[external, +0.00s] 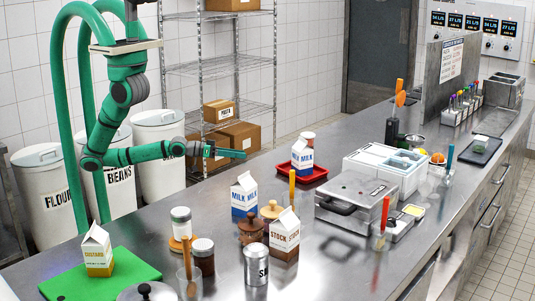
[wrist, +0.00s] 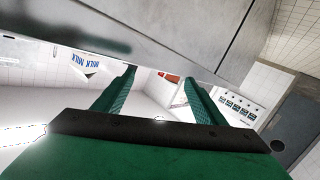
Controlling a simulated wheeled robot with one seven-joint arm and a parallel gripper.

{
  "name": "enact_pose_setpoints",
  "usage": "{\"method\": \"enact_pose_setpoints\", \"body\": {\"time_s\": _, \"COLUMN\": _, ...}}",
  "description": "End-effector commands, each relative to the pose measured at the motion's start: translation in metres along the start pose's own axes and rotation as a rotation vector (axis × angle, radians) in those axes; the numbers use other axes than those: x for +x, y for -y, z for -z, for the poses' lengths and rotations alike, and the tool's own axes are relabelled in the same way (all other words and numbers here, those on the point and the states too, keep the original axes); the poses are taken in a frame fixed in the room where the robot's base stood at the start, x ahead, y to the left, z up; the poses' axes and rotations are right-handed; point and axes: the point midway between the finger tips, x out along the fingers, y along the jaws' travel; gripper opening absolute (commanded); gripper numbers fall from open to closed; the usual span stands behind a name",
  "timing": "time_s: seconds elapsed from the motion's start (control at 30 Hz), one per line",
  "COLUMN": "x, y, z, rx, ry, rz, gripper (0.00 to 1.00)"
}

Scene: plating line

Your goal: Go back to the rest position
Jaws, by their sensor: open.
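My gripper (external: 212,151) is at the end of my green arm, at the left of the external view. It is raised above the back edge of the steel counter (external: 335,220) and points to the right. In the wrist view its two green fingers (wrist: 158,90) stand apart with nothing between them. A milk carton (wrist: 88,63) shows beyond the fingers at the upper left of that view.
A stock carton (external: 284,236), a brown pot (external: 251,232) and jars stand mid-counter. A custard carton (external: 96,252) is on a green board (external: 138,279). White bins (external: 158,150) and a wire shelf (external: 218,68) with boxes are behind. A grey appliance (external: 355,197) stands right.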

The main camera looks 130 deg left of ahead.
Motion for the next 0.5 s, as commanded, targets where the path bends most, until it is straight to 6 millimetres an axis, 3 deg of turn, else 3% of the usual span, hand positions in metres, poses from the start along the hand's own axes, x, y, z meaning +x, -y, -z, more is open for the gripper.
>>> {"method": "enact_pose_setpoints", "body": {"time_s": 0.1, "x": -0.022, "y": 0.024, "z": -0.018, "rx": 0.022, "ry": 0.057, "rz": 0.048, "gripper": 0.65}}
{"method": "enact_pose_setpoints", "body": {"time_s": 0.23, "x": -0.040, "y": 0.028, "z": -0.038, "rx": 0.053, "ry": 0.109, "rz": 0.057, "gripper": 0.65}}
{"method": "enact_pose_setpoints", "body": {"time_s": 0.33, "x": -0.049, "y": 0.015, "z": -0.054, "rx": 0.091, "ry": 0.139, "rz": 0.028, "gripper": 0.65}}
{"method": "enact_pose_setpoints", "body": {"time_s": 0.5, "x": -0.068, "y": -0.024, "z": -0.084, "rx": 0.170, "ry": 0.184, "rz": -0.065, "gripper": 0.65}}
